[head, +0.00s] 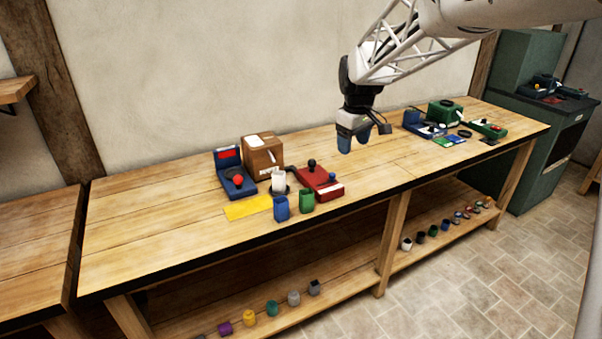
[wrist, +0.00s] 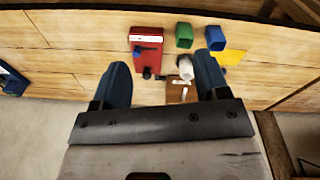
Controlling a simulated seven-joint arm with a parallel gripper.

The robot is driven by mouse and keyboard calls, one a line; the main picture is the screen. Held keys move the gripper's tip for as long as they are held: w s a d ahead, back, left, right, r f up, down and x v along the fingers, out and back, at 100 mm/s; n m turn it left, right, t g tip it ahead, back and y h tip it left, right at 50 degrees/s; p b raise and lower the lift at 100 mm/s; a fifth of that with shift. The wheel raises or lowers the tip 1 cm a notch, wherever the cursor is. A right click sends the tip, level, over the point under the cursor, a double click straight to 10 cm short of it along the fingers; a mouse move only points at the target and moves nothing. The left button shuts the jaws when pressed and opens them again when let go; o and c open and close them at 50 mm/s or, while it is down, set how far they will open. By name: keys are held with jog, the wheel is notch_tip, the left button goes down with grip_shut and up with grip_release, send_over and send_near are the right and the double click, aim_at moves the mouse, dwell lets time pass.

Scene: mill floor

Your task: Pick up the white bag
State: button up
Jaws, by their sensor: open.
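The white bag (head: 279,181) stands upright on the workbench in the head view, in front of the brown box (head: 264,160) and behind the blue cup (head: 281,209). In the wrist view the white bag (wrist: 186,71) shows just inside the right finger, partly overlapping the brown box (wrist: 178,95). My gripper (head: 353,142) hangs above the bench, to the right of the bag and apart from it. Its blue fingers (wrist: 163,70) are spread, and I see nothing held between them.
A red device (head: 321,183) and a green cup (head: 307,201) stand close to the right of the bag. A blue device (head: 236,180) and a yellow sheet (head: 248,208) lie to its left. More devices (head: 425,130) stand at the right end. The bench's left part is clear.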

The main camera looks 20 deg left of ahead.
jog(key=w+a+f+n, duration=0.2)
jog(key=w+a+f, duration=0.15)
jog(key=a, duration=0.35)
jog(key=w+a+f+n, duration=0.1)
jog(key=w+a+f, duration=0.25)
jog(key=a, duration=0.25)
jog(key=n+g, duration=0.1)
jog(key=n, duration=0.2)
send_over(278, 173)
notch_tip(278, 173, down, 8)
jog(key=shift+w+f, duration=0.1)
jog(key=shift+f, duration=0.15)
jog(key=shift+f, duration=1.3)
jog(key=shift+d+f, duration=0.1)
jog(key=shift+f, duration=2.5)
jog(key=c, duration=1.1)
